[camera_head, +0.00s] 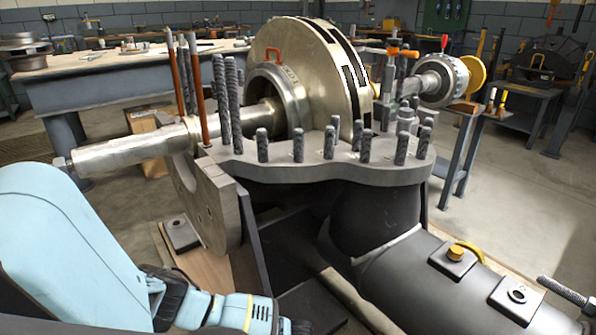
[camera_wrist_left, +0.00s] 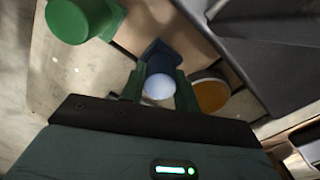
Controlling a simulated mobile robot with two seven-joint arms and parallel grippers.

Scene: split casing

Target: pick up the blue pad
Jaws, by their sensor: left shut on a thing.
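In the left wrist view, the blue pad (camera_wrist_left: 160,52) is a dark blue piece with a pale round face (camera_wrist_left: 158,87) in front of it. My left gripper (camera_wrist_left: 159,82) is shut on it, one finger on each side. A green pad (camera_wrist_left: 76,20) lies to the upper left and an orange-brown round piece (camera_wrist_left: 210,94) sits just right of the fingers. In the head view my left arm reaches in low at the left, below the casing; its fingers and the blue pad cannot be made out there. My right gripper is in neither view.
The split casing (camera_head: 385,185) with upright studs carries a shaft (camera_head: 130,150) and large impeller (camera_head: 315,60). A dark pipe (camera_head: 440,290) runs to the lower right. Dark casing walls crowd the left arm. A workbench (camera_head: 130,70) stands behind.

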